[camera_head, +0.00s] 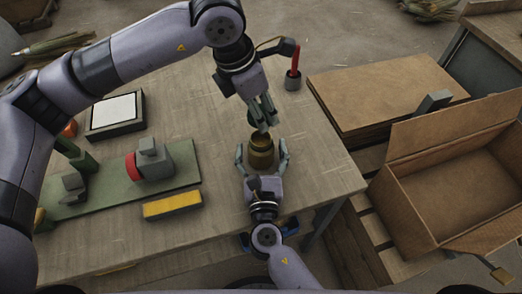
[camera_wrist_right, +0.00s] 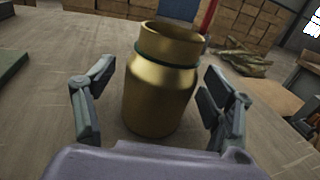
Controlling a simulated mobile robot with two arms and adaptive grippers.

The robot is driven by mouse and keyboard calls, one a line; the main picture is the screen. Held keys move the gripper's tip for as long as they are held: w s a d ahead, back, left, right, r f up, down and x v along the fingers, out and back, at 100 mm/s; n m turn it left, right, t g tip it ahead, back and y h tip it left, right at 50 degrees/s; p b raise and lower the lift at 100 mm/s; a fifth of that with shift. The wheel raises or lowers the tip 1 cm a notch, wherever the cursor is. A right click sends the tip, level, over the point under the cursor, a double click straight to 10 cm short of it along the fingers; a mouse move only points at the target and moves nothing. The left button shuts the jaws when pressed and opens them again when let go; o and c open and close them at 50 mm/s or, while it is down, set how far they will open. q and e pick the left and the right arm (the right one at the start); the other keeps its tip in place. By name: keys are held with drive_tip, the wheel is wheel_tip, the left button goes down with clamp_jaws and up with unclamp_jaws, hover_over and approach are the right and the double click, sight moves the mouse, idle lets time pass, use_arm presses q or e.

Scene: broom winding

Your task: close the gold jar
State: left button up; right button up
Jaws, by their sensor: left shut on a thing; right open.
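The gold jar (camera_head: 261,158) stands upright on the wooden table, and its mouth looks uncovered. It also fills the middle of the right wrist view (camera_wrist_right: 160,95), with a thin dark green ring around its neck. My right gripper (camera_head: 262,150) is open, with one finger on each side of the jar; gaps show in the right wrist view. My left gripper (camera_head: 263,116) is shut just above the jar, pointing down. It holds a small dark olive-gold piece (camera_head: 253,118), probably the jar's lid, largely hidden by the fingers.
A grey cup (camera_head: 292,80) with a red item stands behind the jar. A green board (camera_head: 185,165) with grey and red fixtures and a yellow block (camera_head: 172,204) lie left. An open cardboard box (camera_head: 400,205) is right, beyond the table edge.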

drive_tip(key=shift+c, duration=0.3)
drive_tip(key=c, duration=1.7)
use_arm(q)
hover_over(264, 143)
drive_tip(key=a, duration=0.1)
drive_tip(key=shift+s+a+f, duration=0.1)
drive_tip(key=shift+s+f, duration=0.1)
drive_tip(key=shift+f, duration=1.05)
drive_tip(key=shift+s+f, duration=0.15)
drive_tip(key=shift+f, duration=1.1)
drive_tip(key=shift+f, duration=0.9)
drive_tip(key=shift+f, duration=0.55)
use_arm(e)
clamp_jaws()
